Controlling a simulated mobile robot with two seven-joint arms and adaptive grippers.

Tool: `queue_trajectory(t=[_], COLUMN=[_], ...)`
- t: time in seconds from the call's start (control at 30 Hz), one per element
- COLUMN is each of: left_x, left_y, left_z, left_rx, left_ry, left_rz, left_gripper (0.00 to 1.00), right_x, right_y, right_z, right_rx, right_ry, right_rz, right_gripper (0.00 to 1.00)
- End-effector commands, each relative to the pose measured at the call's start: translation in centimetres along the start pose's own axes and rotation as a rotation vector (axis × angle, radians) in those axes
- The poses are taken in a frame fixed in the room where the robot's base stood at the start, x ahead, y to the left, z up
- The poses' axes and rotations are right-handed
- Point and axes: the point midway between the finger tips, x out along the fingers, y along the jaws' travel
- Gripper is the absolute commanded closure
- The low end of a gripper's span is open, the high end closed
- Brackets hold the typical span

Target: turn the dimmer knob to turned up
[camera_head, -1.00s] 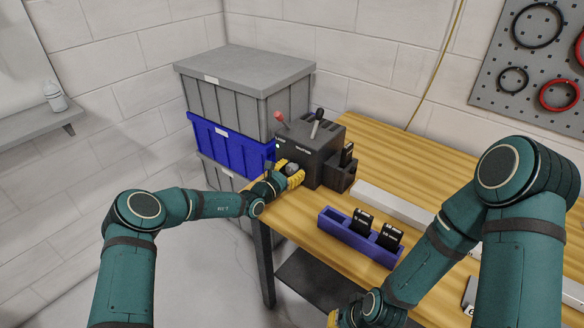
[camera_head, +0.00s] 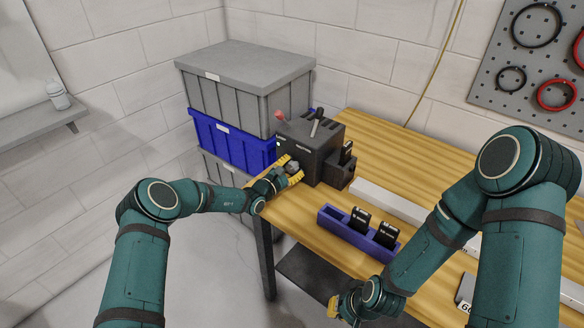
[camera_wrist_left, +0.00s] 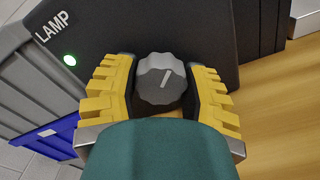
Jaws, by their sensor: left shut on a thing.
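The box carries a red-tipped lever (camera_head: 280,117) and a black lever (camera_head: 317,120). Stacked grey and blue crates (camera_head: 225,143) stand behind it to the left. A purple holder (camera_head: 345,233) with black blocks lies on the wooden table (camera_head: 390,165).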

Motion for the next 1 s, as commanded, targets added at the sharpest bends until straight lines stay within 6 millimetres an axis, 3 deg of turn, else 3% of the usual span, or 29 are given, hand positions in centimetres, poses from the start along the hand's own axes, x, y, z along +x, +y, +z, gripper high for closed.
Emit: queue_trajectory(t=[0.23,0.27,0.33,0.77,1.0], left_x=[0.0,0.0,0.0,-0.5,-3.9], left_y=[-0.1,-0.1,-0.1,0.0,0.1], left_z=[-0.1,-0.1,-0.1,-0.1,-0.1], left_rx=[-0.001,-0.002,-0.002,-0.003,-0.004], left_ry=[0.002,0.003,0.002,0.002,0.003], left_rz=[-0.001,-0.001,-0.001,0.000,0.001], left_gripper=[0.89,0.47,0.23,0.21,0.21], right_x=[0.0,0.0,0.0,0.0,0.0], right_y=[0.0,0.0,0.0,0.0,0.0], right_z=[0.0,0.0,0.0,0.0,0.0], right_rx=[0.000,0.000,0.000,-0.001,0.000], right_ry=[0.000,0.000,0.000,0.000,0.000], right_rz=[0.000,0.000,0.000,0.000,0.000], right_gripper=[1.00,1.00,1.00,1.00,1.00])
